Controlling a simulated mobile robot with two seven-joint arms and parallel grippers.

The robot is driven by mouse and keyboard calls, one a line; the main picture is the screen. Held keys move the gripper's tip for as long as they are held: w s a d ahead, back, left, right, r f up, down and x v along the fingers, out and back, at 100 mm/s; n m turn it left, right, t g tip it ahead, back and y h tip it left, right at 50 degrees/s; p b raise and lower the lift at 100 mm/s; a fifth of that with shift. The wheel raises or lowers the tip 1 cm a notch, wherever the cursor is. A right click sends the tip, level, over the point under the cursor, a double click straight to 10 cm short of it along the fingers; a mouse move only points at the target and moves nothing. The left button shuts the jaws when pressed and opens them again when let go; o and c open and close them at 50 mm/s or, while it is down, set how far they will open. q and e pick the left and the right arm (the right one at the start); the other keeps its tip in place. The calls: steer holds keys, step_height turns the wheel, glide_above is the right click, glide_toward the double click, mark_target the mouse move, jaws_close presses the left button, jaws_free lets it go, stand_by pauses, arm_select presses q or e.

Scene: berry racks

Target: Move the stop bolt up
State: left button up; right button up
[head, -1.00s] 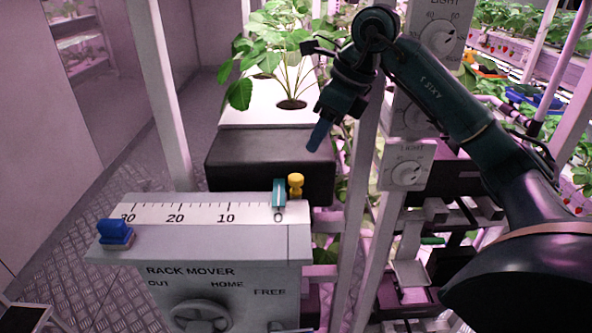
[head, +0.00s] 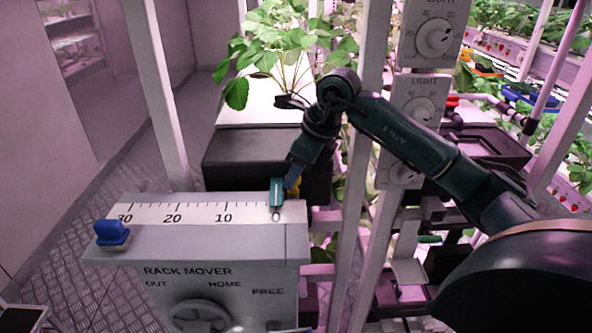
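A yellow knob (head: 296,188), which looks like the stop bolt, stands at the right end of the scale on the rack mover box (head: 200,245). It is partly hidden behind my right gripper. My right gripper (head: 291,182) comes down from above, its blue fingertips at the knob; I cannot tell whether they touch or grip it. My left gripper is not in view.
A blue block (head: 112,233) sits at the left end of the box. A black planter (head: 250,158) with a strawberry plant stands behind. White posts (head: 366,150) and light dial panels (head: 415,105) rise close to my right arm.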

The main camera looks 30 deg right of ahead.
jaws_close()
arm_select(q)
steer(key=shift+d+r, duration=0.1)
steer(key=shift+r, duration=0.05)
